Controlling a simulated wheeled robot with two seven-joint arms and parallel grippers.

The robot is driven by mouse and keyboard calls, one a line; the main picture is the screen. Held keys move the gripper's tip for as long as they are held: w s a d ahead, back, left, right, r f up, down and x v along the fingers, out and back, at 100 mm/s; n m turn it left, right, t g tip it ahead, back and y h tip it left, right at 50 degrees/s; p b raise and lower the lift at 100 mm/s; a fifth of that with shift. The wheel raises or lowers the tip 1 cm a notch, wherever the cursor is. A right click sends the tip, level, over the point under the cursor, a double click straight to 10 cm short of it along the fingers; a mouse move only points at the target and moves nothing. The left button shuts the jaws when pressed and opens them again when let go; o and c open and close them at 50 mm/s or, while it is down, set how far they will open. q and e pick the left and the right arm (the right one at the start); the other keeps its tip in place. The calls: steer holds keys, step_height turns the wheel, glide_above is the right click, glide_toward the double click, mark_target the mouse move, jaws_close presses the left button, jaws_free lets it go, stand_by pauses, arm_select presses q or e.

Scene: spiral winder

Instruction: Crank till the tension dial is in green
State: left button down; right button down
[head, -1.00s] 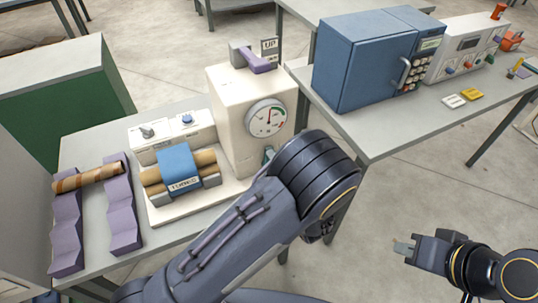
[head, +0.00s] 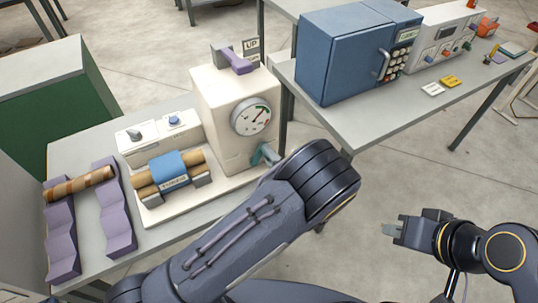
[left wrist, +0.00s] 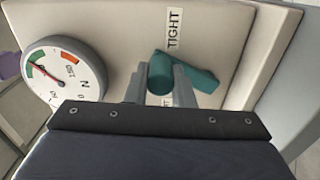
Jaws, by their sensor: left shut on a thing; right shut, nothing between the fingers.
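The white winder (head: 222,150) stands on the grey table with its round tension dial (head: 251,117) on the front. The dial has a green and an orange-red band; its needle points to the upper right in the head view, too small to read exactly. The teal crank (head: 264,155) is below the dial, partly behind my left arm. In the left wrist view my left gripper (left wrist: 160,88) is shut on the round knob of the teal crank (left wrist: 195,72), beside a TIGHT label. The dial (left wrist: 62,76) is at its left. My right gripper (head: 390,229) is shut and empty over the floor.
A purple lever (head: 236,62) tops the winder near an UP sign. Brown rolls under a blue band (head: 168,165) lie on its base. A striped roll (head: 80,183) rests on purple stands at left. A blue cabinet (head: 345,55) stands on the right table.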

arm_select(q)
steer(key=c, duration=1.2)
jaws_free()
steer(key=shift+c, duration=0.2)
steer(key=b+v, duration=0.1)
steer(key=v, duration=0.7)
steer(key=shift+b, duration=0.4)
steer(key=shift+w+a, duration=0.1)
